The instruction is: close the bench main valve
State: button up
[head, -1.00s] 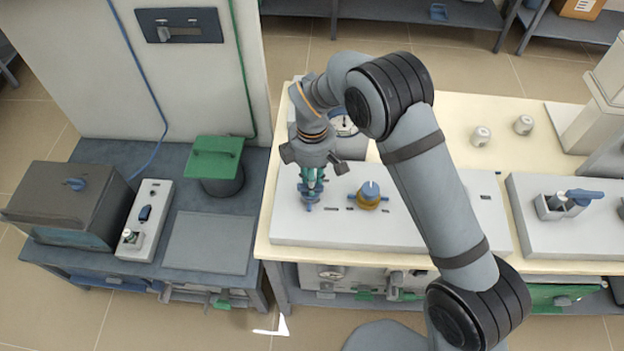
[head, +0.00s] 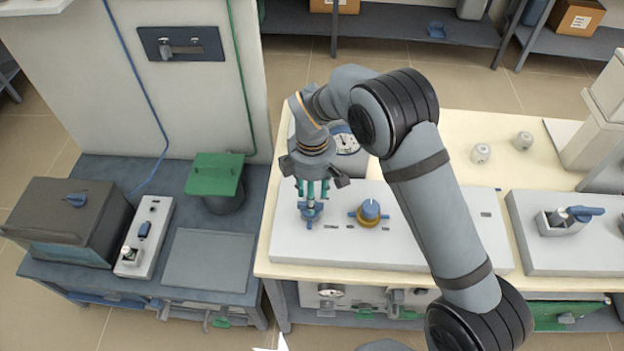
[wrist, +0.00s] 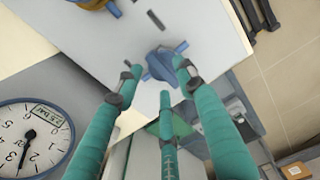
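A small blue valve (head: 311,211) with a short cross handle stands on the light grey panel (head: 345,252) at its left end. It also shows in the wrist view (wrist: 160,66). My gripper (head: 312,190) points down just above it, with its teal fingers spread. In the wrist view my gripper (wrist: 155,78) has its fingertips apart around the valve, with nothing clasped; whether any tip touches it is unclear. A second blue knob on a brass base (head: 370,212) sits to the right on the panel. Which of them is the bench main valve is not marked legibly.
A round gauge (wrist: 30,140) stands behind the panel. Another panel at right has a blue lever (head: 582,211). Left, on the dark bench, stand a furnace box (head: 70,222), a switch box (head: 145,237) and a green-lidded pot (head: 215,175). My forearm crosses above the panel.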

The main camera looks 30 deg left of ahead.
notch_tip(320, 180, up, 10)
dwell(0.3)
dwell(0.6)
notch_tip(320, 180, down, 12)
dwell(0.5)
jog(key=shift+r, duration=0.1)
